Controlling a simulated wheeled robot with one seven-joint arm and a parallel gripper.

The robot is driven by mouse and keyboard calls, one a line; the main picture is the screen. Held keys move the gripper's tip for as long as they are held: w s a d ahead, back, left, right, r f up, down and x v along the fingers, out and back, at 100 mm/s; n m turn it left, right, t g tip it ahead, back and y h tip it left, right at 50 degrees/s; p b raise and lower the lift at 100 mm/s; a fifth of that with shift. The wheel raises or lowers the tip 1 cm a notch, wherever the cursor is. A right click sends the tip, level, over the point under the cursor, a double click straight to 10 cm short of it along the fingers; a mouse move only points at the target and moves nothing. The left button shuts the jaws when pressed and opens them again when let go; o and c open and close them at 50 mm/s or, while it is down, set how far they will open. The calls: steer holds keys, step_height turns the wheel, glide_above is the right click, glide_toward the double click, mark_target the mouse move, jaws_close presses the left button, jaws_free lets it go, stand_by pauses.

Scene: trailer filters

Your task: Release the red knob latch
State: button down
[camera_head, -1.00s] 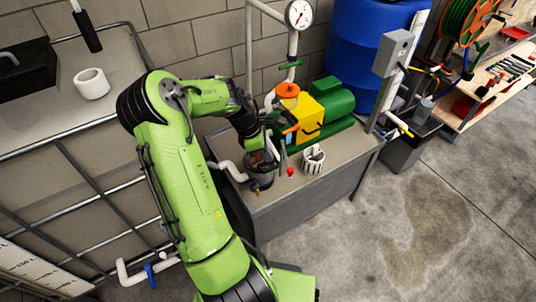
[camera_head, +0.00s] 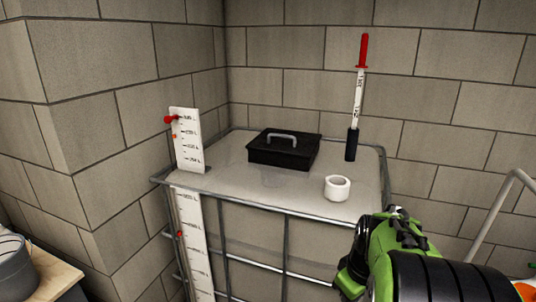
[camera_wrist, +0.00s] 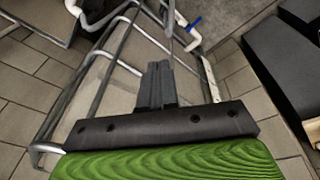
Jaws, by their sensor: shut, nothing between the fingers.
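My gripper (camera_wrist: 159,68) shows in the wrist view with its two dark fingers together and nothing between them. It points toward a metal tube frame and the floor, and the fingers touch nothing that I can make out. In the head view only part of my green and black arm shows, at the lower right, and the fingers are out of sight. A small red knob (camera_head: 170,119) sits at the top of a white scale board at the left. A smaller red spot (camera_head: 180,234) is lower on it. I cannot tell whether either is the latch. The pump bench is out of the head view.
A caged tank (camera_head: 230,170) carries a black toolbox (camera_head: 284,152), a white ring (camera_head: 337,188) and an upright red-topped tube (camera_head: 363,50). Block walls stand behind. The wrist view shows a white pipe with a blue valve handle (camera_wrist: 194,24) and a dark box (camera_wrist: 285,65) at right.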

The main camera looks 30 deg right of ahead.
steer(key=s+a+r+t, duration=0.2)
steer(key=s+a+r, duration=0.1)
steer(key=a, duration=0.7)
steer(key=s+a+r+t+p, duration=0.1)
steer(key=s+a+r, duration=0.3)
steer(key=a, duration=0.6)
steer(key=shift+a+r+m+t+y, duration=0.2)
steer(key=shift+r+m+t+y, duration=0.15)
steer(key=shift+r, duration=0.25)
